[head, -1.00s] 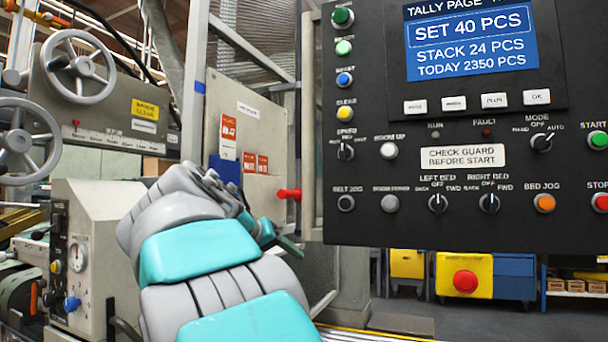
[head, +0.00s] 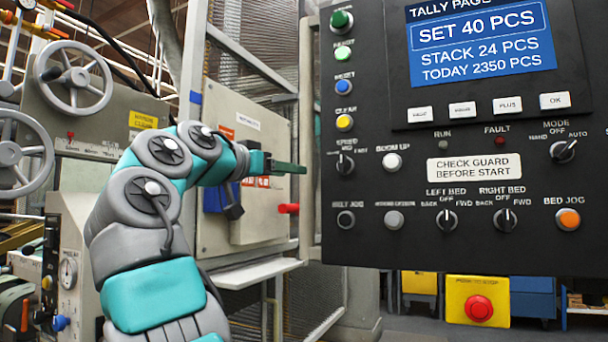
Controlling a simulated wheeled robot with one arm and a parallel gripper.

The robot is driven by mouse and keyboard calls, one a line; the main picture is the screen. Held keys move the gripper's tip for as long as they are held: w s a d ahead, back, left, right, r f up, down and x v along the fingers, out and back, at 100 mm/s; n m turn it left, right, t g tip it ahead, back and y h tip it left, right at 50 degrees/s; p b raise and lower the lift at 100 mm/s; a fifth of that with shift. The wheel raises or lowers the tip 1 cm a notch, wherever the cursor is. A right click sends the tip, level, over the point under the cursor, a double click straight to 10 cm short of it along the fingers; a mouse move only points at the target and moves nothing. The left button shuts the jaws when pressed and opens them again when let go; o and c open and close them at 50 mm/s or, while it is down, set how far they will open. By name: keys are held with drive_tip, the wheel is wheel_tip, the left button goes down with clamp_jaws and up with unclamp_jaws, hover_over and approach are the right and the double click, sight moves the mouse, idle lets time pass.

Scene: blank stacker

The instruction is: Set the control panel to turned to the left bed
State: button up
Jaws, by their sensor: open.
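The control panel (head: 375,240) is a dark box filling the right of the head view. Its LEFT BED knob (head: 447,221) is small and black, with marks BACK, OFF and FWD. Its white pointer stands about upright, at OFF. The RIGHT BED knob (head: 505,221) beside it also stands about upright. My gripper (head: 303,168) has green fingers seen side-on, left of the panel's left edge and pointing right. It is open and holds nothing that I can see. It appears higher in the picture than the LEFT BED knob and touches no knob.
The panel also carries a MODE knob (head: 563,151), a speed knob (head: 345,163) and an orange BED JOG button (head: 568,219). A yellow box with a red push-button (head: 479,308) is below.

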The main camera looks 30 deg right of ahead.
drive_tip(key=x, duration=0.6)
drive_tip(key=shift+p, duration=0.4)
drive_tip(key=shift+f, duration=0.1)
clamp_jaws()
idle(0.8)
